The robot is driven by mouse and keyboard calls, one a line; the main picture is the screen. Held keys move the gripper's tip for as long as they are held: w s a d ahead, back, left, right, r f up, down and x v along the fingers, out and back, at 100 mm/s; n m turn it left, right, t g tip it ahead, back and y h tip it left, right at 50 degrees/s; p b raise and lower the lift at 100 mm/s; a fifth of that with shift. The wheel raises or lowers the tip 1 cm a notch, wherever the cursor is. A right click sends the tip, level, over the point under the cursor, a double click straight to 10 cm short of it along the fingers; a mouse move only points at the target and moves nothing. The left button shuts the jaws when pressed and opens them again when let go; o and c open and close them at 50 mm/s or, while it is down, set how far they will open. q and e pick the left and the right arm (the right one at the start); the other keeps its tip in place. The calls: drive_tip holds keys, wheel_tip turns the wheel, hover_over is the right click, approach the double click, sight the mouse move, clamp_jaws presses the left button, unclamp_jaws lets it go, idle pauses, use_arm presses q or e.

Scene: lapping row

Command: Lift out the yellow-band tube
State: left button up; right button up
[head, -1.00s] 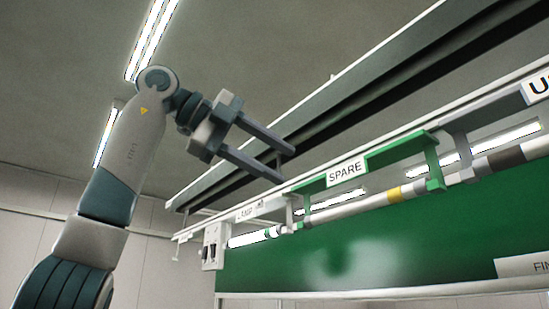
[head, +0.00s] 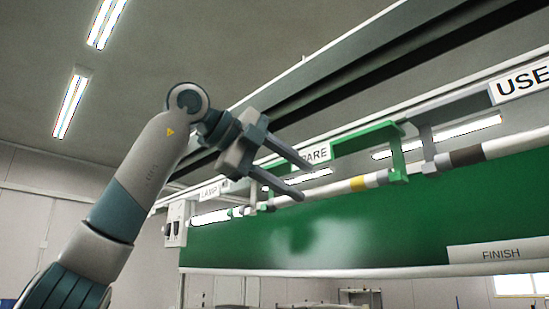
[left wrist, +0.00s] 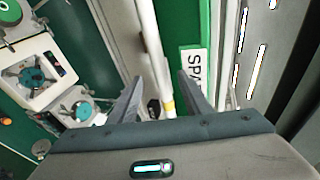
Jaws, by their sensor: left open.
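The white yellow-band tube (head: 340,188) lies lengthwise in the green SPARE holder (head: 397,160), under the rail. Its yellow band shows just left of the holder's right hook. My left gripper (head: 306,182) is open and empty, with its fingers across the left part of the SPARE sign (head: 319,155) and near the tube's left part. In the left wrist view, the tube (left wrist: 150,45) runs between the two spread fingers (left wrist: 162,85), its yellow band low between them. I cannot tell how far the fingertips are from it. My right gripper is not in view.
A grey holder under the USED sign (head: 522,82) bears a tube with a dark band (head: 467,156) just right of the green holder. A lit lamp (head: 210,217) sits at the left end. A green panel (head: 330,231) with a FINISH label stands below.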

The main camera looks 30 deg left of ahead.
sight(317, 189)
use_arm(q)
drive_tip(key=shift+p+x, duration=0.55)
drive_tip(key=shift+x, duration=1.8)
clamp_jaws()
drive_tip(key=shift+r, duration=0.1)
drive_tip(key=shift+r+p, duration=0.7)
drive_tip(key=shift+r, duration=0.1)
drive_tip(key=shift+s+a, duration=0.1)
drive_tip(key=shift+s, duration=0.05)
